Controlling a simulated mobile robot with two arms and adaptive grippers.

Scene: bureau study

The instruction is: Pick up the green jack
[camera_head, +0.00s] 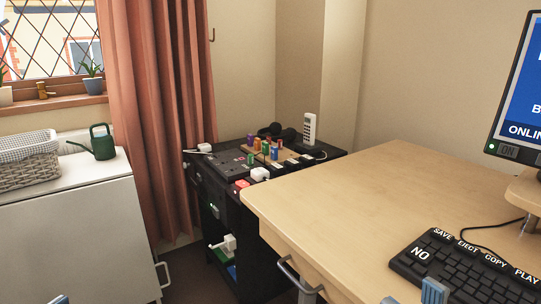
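Several small coloured jacks stand in a cluster on top of a black cabinet at the middle of the head view. A green jack (265,148) stands among purple, orange and blue ones. A second small green piece (250,158) sits just left and in front of it; I cannot tell which is the task's jack. Two blue-grey fingertips of my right gripper (412,296) show at the bottom edge, apart, by the keyboard and far from the jacks. Only one tip of my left gripper (58,299) shows at the bottom left; the rest is out of frame.
The black cabinet (225,190) also holds a white phone (309,129) and white plugs (260,174). A wooden desk (350,200) with a black keyboard (465,268) and a monitor (520,95) fills the right. A white cabinet (75,240) with a green watering can (103,143) stands left.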

